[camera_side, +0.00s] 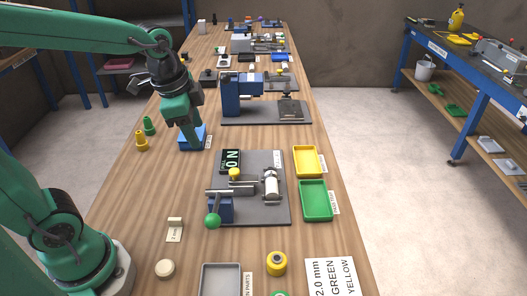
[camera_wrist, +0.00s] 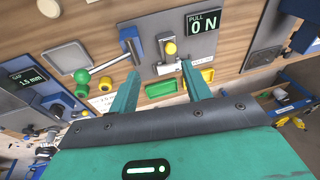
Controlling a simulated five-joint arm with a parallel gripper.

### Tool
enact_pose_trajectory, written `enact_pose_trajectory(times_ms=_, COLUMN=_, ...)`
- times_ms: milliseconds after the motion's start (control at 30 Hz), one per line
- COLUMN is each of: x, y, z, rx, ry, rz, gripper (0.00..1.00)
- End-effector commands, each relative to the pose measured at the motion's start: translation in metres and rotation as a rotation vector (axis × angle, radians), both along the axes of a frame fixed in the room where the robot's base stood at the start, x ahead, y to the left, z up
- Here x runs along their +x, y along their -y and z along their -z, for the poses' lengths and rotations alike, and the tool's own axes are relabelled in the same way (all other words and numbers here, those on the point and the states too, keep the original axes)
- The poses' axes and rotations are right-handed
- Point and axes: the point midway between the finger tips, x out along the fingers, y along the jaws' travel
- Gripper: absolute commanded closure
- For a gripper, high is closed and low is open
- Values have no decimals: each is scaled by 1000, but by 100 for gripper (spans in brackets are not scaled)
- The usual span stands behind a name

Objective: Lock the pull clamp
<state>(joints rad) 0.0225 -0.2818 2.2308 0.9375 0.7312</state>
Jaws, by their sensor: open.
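The pull clamp rig stands on a grey plate (camera_side: 268,210) in the middle of the side view. It has a green ball (camera_side: 212,221) on a lever, a blue block (camera_side: 226,208), a yellow knob (camera_side: 234,173) and a pale cylinder (camera_side: 271,187). Its display (camera_side: 230,161) reads 0 N. In the wrist view the green ball (camera_wrist: 82,76), yellow knob (camera_wrist: 170,48) and display (camera_wrist: 203,38) lie beyond the fingers. My gripper (camera_wrist: 161,82) is open and empty. In the side view it is behind and left of the rig, apart from it.
A blue item (camera_side: 185,137) lies by my gripper. Yellow (camera_side: 308,161) and green (camera_side: 315,200) trays sit right of the rig. A blue machine (camera_side: 242,92) stands behind it. A grey tray (camera_side: 220,281) and yellow cylinder (camera_side: 277,262) are in front.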

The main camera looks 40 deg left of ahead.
Motion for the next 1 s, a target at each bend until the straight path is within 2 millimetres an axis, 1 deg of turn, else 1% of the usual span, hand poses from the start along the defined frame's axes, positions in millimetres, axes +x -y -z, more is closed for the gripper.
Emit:
enact_pose_trajectory(times_ms=33, x=8, y=1, z=5, rx=14, ry=-24, rz=55, gripper=52)
enact_pose_trajectory(times_ms=300, x=46, y=6, z=32, rx=74, ry=-122, rz=374, gripper=52)
enact_pose_trajectory(times_ms=500, x=71, y=9, z=58, rx=99, ry=-186, rz=603, gripper=52)
enact_pose_trajectory(times_ms=600, x=80, y=10, z=69, rx=105, ry=-211, rz=695, gripper=52)
enact_pose_trajectory(times_ms=700, x=86, y=11, z=77, rx=107, ry=-228, rz=761, gripper=52)
enact_pose_trajectory(times_ms=800, x=89, y=12, z=82, rx=109, ry=-236, rz=800, gripper=52)
enact_pose_trajectory(times_ms=1000, x=90, y=12, z=84, rx=109, ry=-240, rz=815, gripper=52)
